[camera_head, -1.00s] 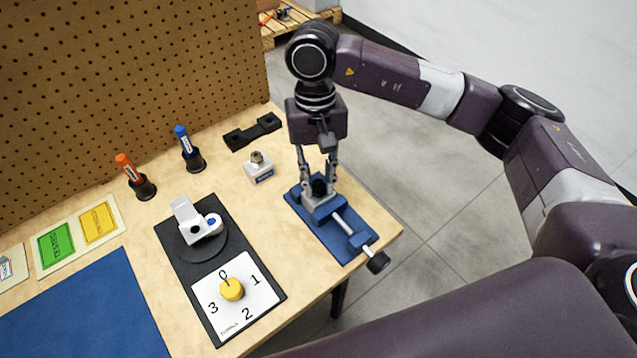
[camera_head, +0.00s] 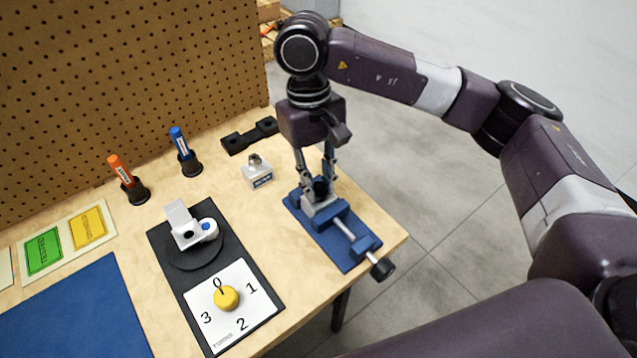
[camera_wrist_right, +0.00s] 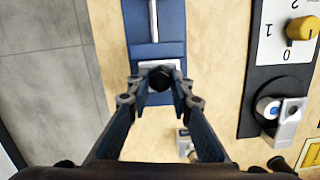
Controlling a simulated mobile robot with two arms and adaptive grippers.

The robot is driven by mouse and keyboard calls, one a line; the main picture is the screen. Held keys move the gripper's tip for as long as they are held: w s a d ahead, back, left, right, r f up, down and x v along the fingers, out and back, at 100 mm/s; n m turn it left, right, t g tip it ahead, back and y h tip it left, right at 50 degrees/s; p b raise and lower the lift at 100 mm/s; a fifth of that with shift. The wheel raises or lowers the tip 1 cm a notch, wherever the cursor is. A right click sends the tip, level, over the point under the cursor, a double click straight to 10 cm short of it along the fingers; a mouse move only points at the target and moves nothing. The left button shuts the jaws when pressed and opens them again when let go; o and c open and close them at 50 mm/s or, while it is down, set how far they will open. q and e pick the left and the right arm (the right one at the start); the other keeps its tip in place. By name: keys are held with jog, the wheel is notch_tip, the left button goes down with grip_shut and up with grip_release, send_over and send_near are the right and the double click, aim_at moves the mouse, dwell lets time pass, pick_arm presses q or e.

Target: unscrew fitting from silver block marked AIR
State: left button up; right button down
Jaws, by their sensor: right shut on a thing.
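A silver block (camera_head: 313,206) is clamped in a blue vise (camera_head: 333,233) near the table's right edge. A black fitting (camera_head: 321,186) stands upright on it. My right gripper (camera_head: 321,184) points down and is shut on this fitting. In the right wrist view, the fingertips (camera_wrist_right: 158,88) close around the black fitting (camera_wrist_right: 160,77), with part of the silver block (camera_wrist_right: 144,67) behind. No AIR mark is readable on the clamped block. A second silver block (camera_head: 257,175), with a blue label too small to read and a metal fitting on top, stands free to the left. My left gripper is not in view.
A black bracket (camera_head: 250,135) lies behind the vise. Orange (camera_head: 120,172) and blue (camera_head: 179,144) markers stand in black holders. A black plate (camera_head: 161,252) bears a white fixture (camera_head: 190,228) and a yellow dial knob (camera_head: 226,298). The pegboard (camera_head: 120,75) closes the back.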

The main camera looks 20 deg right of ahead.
jog(key=shift+f+n+b, duration=0.2)
jog(key=shift+n+b, duration=0.2)
jog(key=shift+b, duration=0.1)
jog(key=shift+n+b, duration=1)
jog(key=shift+r+n+h, duration=0.15)
jog(key=shift+n+h, duration=0.15)
jog(key=shift+n, duration=0.1)
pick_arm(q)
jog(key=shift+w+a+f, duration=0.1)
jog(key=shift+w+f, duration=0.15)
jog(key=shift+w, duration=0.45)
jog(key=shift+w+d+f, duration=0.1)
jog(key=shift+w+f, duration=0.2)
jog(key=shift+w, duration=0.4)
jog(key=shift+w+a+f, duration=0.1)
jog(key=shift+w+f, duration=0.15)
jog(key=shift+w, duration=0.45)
pick_arm(e)
jog(key=shift+n, duration=0.3)
